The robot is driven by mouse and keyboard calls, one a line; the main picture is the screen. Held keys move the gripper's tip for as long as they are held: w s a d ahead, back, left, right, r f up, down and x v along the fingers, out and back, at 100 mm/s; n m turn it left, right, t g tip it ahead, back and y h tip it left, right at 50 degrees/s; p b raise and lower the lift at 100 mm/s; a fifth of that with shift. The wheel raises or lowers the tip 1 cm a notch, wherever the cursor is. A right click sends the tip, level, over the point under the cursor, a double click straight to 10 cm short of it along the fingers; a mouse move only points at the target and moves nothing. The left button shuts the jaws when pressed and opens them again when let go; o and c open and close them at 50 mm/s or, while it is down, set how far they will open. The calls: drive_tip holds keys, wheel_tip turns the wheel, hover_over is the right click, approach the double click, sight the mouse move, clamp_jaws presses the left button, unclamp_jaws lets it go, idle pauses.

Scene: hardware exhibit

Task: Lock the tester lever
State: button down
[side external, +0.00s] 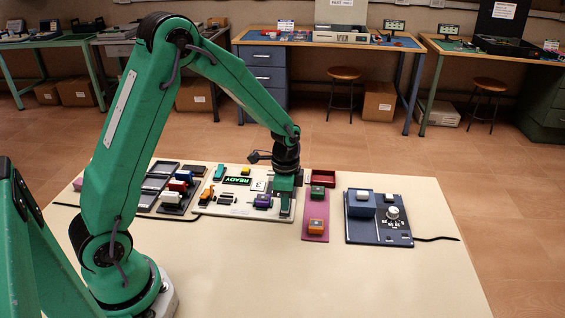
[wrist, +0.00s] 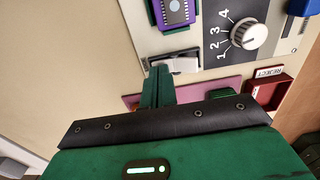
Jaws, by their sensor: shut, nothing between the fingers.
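The tester is a cream panel (side external: 230,209) with a lit READY display (side external: 238,181) and a purple socket (side external: 263,201). In the wrist view the purple socket (wrist: 174,13) holds a chip. A small pale and grey metal piece (wrist: 184,65), perhaps the lever, lies just below the socket. My gripper (wrist: 157,75) is shut and empty, its fingertips right by the left end of that piece; I cannot tell whether they touch. In the side view my gripper (side external: 286,207) is low over the panel's right end and hides part of it.
A numbered dial (wrist: 249,34) and a red REJECT bin (wrist: 270,91) are close by; the bin also shows in the side view (side external: 323,178). A magenta strip (side external: 316,208) with blocks and a dark blue device (side external: 364,230) stand to the right. The table front is clear.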

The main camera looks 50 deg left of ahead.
drive_tip(key=shift+r, duration=3.55)
drive_tip(key=s+d+r+n+t, duration=0.1)
drive_tip(key=s+r+n+t, duration=0.1)
drive_tip(key=s+r+n, duration=0.2)
drive_tip(key=s+d+r+n+t, duration=0.2)
drive_tip(key=s+r+n, duration=0.3)
drive_tip(key=s+r, duration=0.6)
drive_tip(key=s+t, duration=0.1)
drive_tip(key=s, duration=0.3)
drive_tip(key=shift+s+d+t, duration=0.15)
drive_tip(key=shift+s+t, duration=0.15)
drive_tip(key=shift+s, duration=0.1)
